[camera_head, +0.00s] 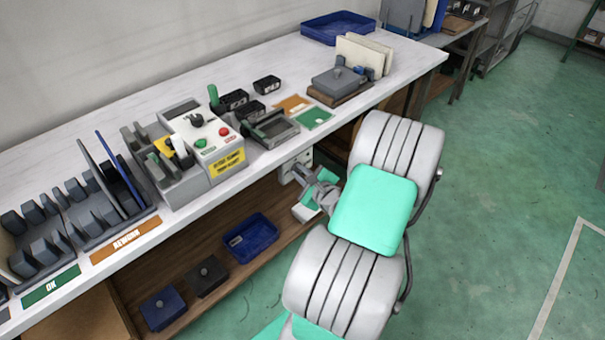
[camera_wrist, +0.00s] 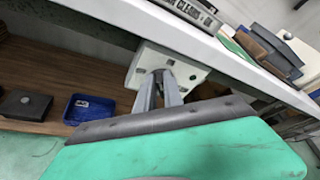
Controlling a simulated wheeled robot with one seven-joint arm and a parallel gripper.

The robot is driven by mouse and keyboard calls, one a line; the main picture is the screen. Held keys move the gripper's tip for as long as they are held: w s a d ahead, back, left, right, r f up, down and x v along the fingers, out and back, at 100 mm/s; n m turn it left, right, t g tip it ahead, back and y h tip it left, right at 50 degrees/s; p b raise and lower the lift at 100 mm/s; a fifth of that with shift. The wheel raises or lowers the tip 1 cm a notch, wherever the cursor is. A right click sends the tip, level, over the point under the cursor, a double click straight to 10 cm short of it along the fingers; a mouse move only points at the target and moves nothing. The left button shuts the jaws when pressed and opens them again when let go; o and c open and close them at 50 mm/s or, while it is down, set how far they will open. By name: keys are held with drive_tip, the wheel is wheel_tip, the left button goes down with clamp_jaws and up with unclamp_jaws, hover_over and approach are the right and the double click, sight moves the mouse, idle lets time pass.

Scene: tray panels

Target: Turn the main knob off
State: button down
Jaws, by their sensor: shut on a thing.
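A white panel box (camera_wrist: 192,72) is fixed under the front edge of the workbench; part of it also shows in the head view (camera_head: 307,157). My gripper (camera_wrist: 160,78) reaches up to the face of this box, its two fingers closed on a small knob there. The fingers hide most of the knob, so its angle cannot be told. In the head view my gripper (camera_head: 298,172) is at the box, just below the bench edge. A separate control box (camera_head: 205,145) on the bench top has a black rotary knob (camera_head: 197,120) and red and green buttons.
The bench top (camera_head: 345,115) overhangs close above my gripper. On the shelf below are a blue bin (camera_head: 251,238) and dark blocks (camera_head: 207,276). Racks with grey parts (camera_head: 70,205) stand on the bench at left. The green floor (camera_head: 500,190) at right is clear.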

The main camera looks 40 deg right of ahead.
drive_tip(key=n+t+h+b, duration=0.1)
drive_tip(key=n+b, duration=0.1)
drive_tip(key=b, duration=0.2)
drive_tip(key=f+n+h+b, duration=0.1)
drive_tip(key=n+b, duration=0.2)
drive_tip(key=b, duration=0.2)
drive_tip(key=n+t+h+b, duration=0.1)
drive_tip(key=n+b, duration=0.2)
drive_tip(key=b, duration=0.2)
drive_tip(key=shift+a+f+t, duration=0.3)
drive_tip(key=shift+a+f, duration=0.05)
drive_tip(key=shift+a, duration=0.05)
drive_tip(key=shift+r+b, duration=0.2)
drive_tip(key=shift+b, duration=0.1)
drive_tip(key=c, duration=1.5)
unclamp_jaws()
drive_tip(key=shift+o, duration=0.2)
drive_tip(key=shift+f, duration=0.1)
drive_tip(key=shift+f, duration=0.1)
drive_tip(key=shift+w, duration=0.1)
